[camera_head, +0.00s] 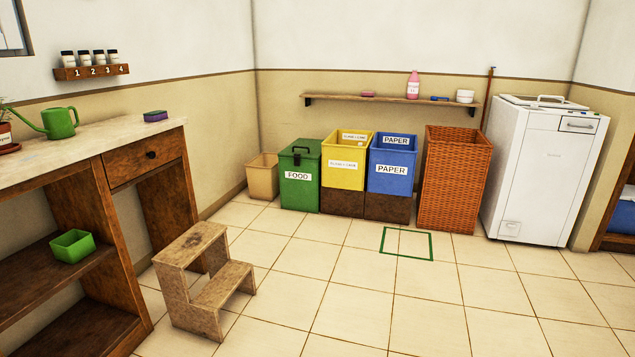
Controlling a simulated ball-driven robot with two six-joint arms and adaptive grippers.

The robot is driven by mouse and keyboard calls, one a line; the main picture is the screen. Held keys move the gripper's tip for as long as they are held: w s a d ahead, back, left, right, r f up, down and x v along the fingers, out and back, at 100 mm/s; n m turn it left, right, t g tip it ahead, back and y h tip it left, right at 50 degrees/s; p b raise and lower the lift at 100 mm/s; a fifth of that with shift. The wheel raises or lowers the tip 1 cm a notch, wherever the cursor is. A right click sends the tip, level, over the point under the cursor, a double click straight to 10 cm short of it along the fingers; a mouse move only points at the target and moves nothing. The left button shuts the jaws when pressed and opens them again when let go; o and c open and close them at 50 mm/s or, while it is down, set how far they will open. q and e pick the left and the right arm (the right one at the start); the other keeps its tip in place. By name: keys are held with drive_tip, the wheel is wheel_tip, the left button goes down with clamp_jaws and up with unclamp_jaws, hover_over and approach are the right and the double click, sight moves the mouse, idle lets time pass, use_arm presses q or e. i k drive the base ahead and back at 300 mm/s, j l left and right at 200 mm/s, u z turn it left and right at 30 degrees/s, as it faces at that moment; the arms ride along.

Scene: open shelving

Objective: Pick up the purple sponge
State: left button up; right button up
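The purple sponge (155,114) lies on the pale countertop (110,139) at the left of the head view, near the counter's far right end. It looks like a small block, purple on top with a greenish lower edge. Nothing touches it and it is fully in sight. Neither of my grippers nor arms shows in this view.
A green watering can (59,123) and a potted plant (6,138) stand left of the sponge. A wooden step stool (205,278) stands on the floor before the counter. Bins and a wicker basket (454,180) line the back wall. The middle floor is clear.

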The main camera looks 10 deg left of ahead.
sight(153, 116)
drive_tip(key=i+u, duration=0.1)
drive_tip(key=i, duration=0.45)
drive_tip(key=i+l+u, duration=0.1)
drive_tip(key=i, duration=0.4)
drive_tip(key=i+l+u, duration=0.1)
drive_tip(key=i, duration=0.45)
